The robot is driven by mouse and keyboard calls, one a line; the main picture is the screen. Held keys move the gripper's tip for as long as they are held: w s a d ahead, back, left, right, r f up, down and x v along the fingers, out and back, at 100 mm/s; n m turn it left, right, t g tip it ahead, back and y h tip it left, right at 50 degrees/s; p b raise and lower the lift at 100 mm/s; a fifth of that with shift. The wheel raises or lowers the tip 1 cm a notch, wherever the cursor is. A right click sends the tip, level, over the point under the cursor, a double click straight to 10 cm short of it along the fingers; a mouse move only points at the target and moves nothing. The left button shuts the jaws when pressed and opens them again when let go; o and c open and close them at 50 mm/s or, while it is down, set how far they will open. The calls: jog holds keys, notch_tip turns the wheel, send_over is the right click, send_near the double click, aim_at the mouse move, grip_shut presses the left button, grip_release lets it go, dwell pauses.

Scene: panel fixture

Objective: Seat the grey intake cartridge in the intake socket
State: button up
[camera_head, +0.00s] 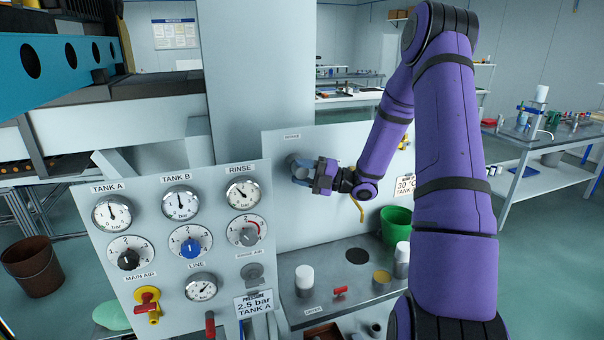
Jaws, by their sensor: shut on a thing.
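My gripper (306,176) is at the upright pale panel (340,215), just below a small label (292,135) that seems to read INTAKE. It is shut on the grey intake cartridge (297,161), of which only a small grey part shows between and beside the fingers. The intake socket is not clearly visible; the cartridge and gripper cover the area below the label. I cannot tell whether the cartridge is inside the socket or only in front of it.
A gauge panel (215,270) with dials, knobs and valves stands at the front left. Below the pale panel, a grey bench (330,270) carries a white cylinder (304,277), a yellow-topped cup (381,279) and a red-handled part (340,292). A green bucket (396,225) stands to the right.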

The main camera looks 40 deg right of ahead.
jog(key=shift+w, duration=0.15)
dwell(0.3)
jog(key=shift+s+a, duration=0.25)
jog(key=shift+s, duration=0.75)
jog(key=shift+s+a, duration=0.25)
jog(key=shift+s, duration=0.75)
jog(key=shift+w+d, duration=0.2)
jog(key=shift+w, duration=0.6)
jog(key=shift+w+d, duration=0.2)
jog(key=shift+w, duration=0.55)
dwell(0.7)
jog(key=shift+w+d, duration=0.15)
jog(key=shift+w, duration=0.3)
jog(key=shift+s, duration=0.1)
dwell(0.3)
jog(key=shift+s+a, duration=0.3)
jog(key=shift+s, duration=0.65)
jog(key=shift+s+a, duration=0.3)
jog(key=shift+s, duration=0.65)
dwell(0.4)
